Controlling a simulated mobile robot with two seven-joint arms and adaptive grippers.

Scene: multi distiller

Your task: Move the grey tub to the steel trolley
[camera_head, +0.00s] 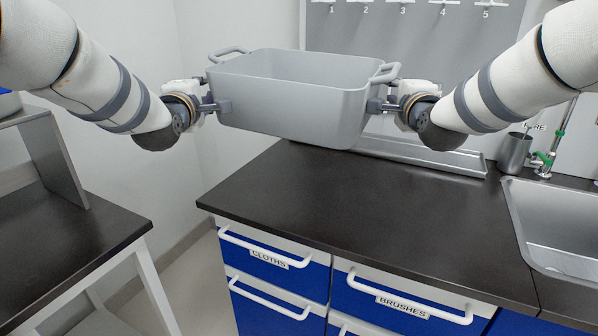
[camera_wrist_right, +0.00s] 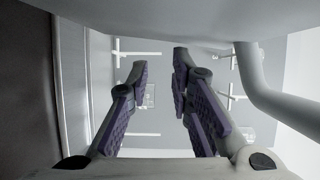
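The grey tub (camera_head: 290,113) is a deep, open box with a loop handle at each end. In the head view it appears raised above the back of the dark counter, between my two grippers. My left gripper (camera_head: 219,106) meets its left end below the handle; its finger gap is hidden. My right gripper (camera_head: 379,106) meets the right end below the other handle. In the right wrist view its fingers (camera_wrist_right: 160,75) are apart with nothing seen between them. The tub wall (camera_wrist_right: 175,18) spans the top and its handle (camera_wrist_right: 262,90) passes beside the fingers. I see no steel trolley.
The dark counter (camera_head: 300,205) has clear space over blue drawers. A sink (camera_head: 560,225) and a steel cup (camera_head: 515,152) are at right, and a metal tray (camera_head: 430,153) lies along the back. A dark bench (camera_head: 65,240) with a grey shelf stands left, across a gap.

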